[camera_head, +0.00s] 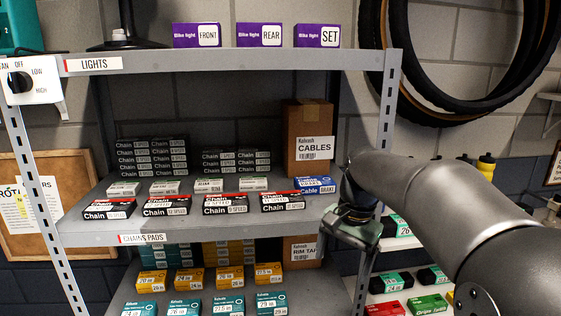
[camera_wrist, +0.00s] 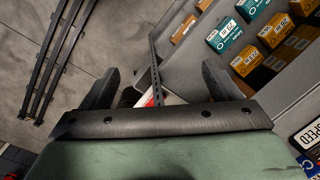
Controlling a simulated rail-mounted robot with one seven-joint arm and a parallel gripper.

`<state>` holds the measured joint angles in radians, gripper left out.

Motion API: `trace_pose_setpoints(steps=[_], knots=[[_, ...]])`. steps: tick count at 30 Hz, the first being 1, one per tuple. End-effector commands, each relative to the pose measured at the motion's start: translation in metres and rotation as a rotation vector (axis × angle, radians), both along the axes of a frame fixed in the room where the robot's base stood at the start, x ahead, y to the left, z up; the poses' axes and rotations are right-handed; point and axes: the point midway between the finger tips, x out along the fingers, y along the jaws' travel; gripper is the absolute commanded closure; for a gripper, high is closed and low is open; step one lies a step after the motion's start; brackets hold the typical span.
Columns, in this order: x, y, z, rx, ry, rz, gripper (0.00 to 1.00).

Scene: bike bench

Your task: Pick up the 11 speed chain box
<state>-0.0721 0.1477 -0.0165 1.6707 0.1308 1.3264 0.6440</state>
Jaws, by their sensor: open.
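Several black chain boxes with white lettering and red edges stand in a row at the front of the middle shelf (camera_head: 190,229). They are a far-left one (camera_head: 109,208), a second one (camera_head: 167,205), a third one (camera_head: 226,204) and a right one (camera_head: 283,201). Their speed numbers are too small to read surely, so I cannot tell which is the 11 speed box. My gripper (camera_head: 352,232) is at the right end of this shelf, right of the chain boxes and apart from them. In the wrist view my gripper (camera_wrist: 161,72) has its fingers wide apart with nothing between them.
A blue brake cable box (camera_head: 315,185) lies between the right chain box and my gripper. A brown cables carton (camera_head: 308,140) stands behind it. Grey-white boxes (camera_head: 208,186) sit behind the chain boxes. The rack's right front post (camera_head: 389,110) is close to my arm.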

Motion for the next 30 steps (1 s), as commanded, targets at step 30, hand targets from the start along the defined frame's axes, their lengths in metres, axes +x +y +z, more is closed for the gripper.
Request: trace_pose_setpoints(steps=[30], knots=[[0.17,0.122,0.106,0.133,0.208,-0.709,0.16]])
